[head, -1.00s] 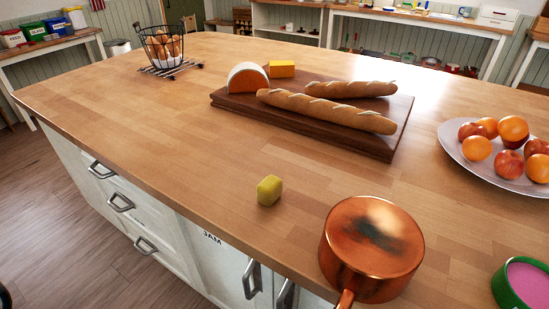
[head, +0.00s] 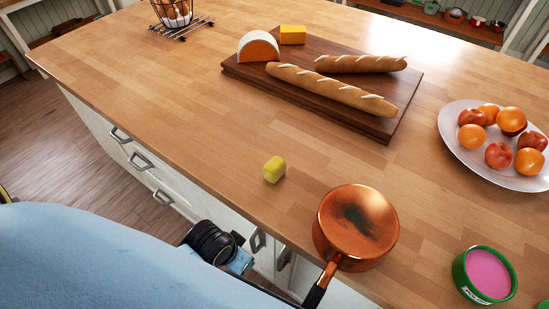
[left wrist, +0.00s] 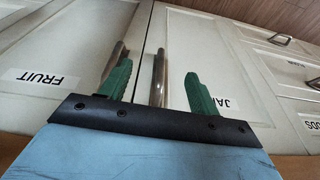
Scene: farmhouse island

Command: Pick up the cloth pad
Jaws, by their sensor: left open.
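A small yellow block with rounded edges (head: 274,169), the only thing here that looks like the cloth pad, lies on the wooden island top near its front edge. My left arm comes in from the lower left of the head view, below the counter edge; its fingers do not show there. In the left wrist view my left gripper (left wrist: 158,70) has its two green fingers apart with nothing between them. It faces the white cabinet doors and their metal handles, away from the pad. My right gripper is in neither view.
A copper pan (head: 356,228) stands right of the pad, its handle over the front edge. A green tin with pink contents (head: 485,275) is at lower right. A bread board (head: 312,98) and a fruit platter (head: 455,150) stand further back. The counter left of the pad is clear.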

